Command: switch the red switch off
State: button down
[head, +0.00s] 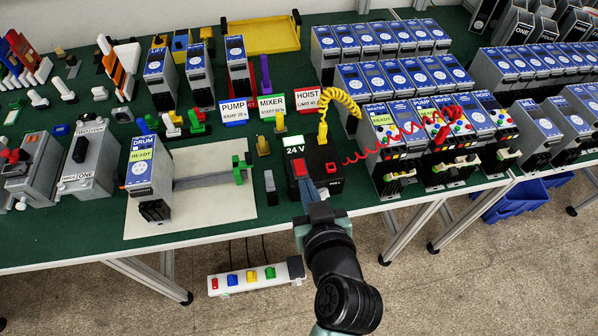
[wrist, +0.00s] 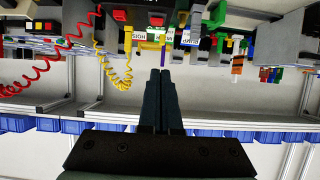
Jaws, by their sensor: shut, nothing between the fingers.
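A white power strip (head: 254,275) below the table's front edge carries a red switch (head: 214,284) at its left end, then blue, yellow and green ones. Whether the red switch is on or off is too small to tell. On the table, a black box marked 24 V (head: 294,149) also bears red parts, one at its front left (head: 300,168) and one at its right (head: 332,167). My gripper (head: 308,190) is shut and empty, close in front of this box and right of and above the strip in the picture. In the wrist view, its fingers (wrist: 160,75) are together.
A grey drum unit (head: 149,175) stands on a white sheet left of the box. A yellow coiled cable (head: 324,113) and a red coiled cable (head: 398,140) run near the box. Starter units (head: 385,150) stand to the right. Table legs (head: 408,228) flank mostly clear floor.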

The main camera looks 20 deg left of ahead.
jog(key=p, duration=0.2)
send_over(298, 176)
jog(key=s, duration=0.1)
jog(key=f, duration=0.3)
jog(key=shift+s+d+f, duration=0.2)
jog(key=shift+d+f, duration=0.05)
jog(key=shift+f, duration=0.1)
notch_tip(298, 176, down, 3)
jog(key=shift+s+d+f, duration=0.1)
jog(key=shift+f, duration=0.1)
jog(key=shift+s+f, duration=0.1)
jog(key=shift+f, duration=0.35)
